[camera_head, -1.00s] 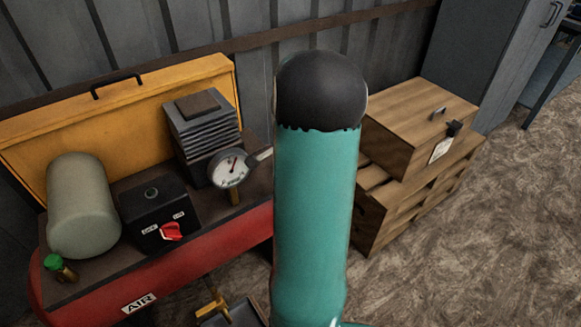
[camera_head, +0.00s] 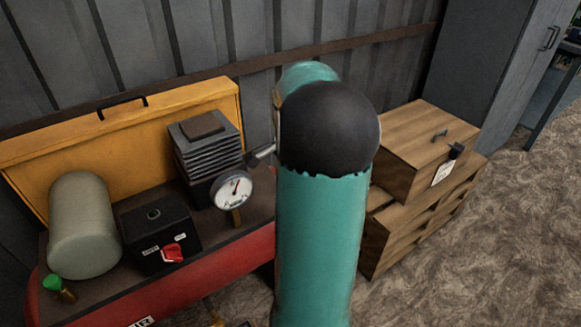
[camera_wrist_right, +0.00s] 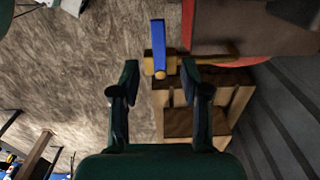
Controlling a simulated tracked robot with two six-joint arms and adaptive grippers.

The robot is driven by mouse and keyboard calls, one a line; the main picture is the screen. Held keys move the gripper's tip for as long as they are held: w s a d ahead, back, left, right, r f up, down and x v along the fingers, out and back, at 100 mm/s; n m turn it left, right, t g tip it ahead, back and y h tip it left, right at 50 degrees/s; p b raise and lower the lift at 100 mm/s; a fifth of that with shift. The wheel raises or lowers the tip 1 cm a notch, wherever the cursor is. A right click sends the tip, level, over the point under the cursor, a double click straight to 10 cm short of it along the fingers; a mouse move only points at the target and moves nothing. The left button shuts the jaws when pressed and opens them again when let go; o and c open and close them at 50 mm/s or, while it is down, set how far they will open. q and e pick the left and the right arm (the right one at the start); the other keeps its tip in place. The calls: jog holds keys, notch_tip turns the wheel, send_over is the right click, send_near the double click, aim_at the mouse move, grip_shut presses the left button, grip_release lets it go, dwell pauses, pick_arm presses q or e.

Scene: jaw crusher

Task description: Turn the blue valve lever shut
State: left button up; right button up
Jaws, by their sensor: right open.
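The blue valve lever (camera_wrist_right: 158,36) shows in the right wrist view, just beyond my open right gripper (camera_wrist_right: 160,72). It joins a brass valve body (camera_wrist_right: 171,65) on a brass pipe beside the red tank (camera_wrist_right: 206,14). The lever lies roughly in line with the gap between the two fingers, and the valve body shows close to the fingertips. I cannot tell whether they touch. In the head view the lever is not visible, and my teal arm covers the middle. My left gripper is in neither view.
In the head view the red air tank (camera_head: 215,272) carries a black switch box (camera_head: 150,220), a pressure gauge (camera_head: 232,188) and a grey-green cylinder (camera_head: 82,225). A wooden crate (camera_head: 425,150) stands on a pallet (camera_head: 405,235) at right. The floor at right is clear.

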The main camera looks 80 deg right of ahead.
notch_tip(320, 180, up, 5)
jog(key=shift+r, duration=0.1)
dwell(0.6)
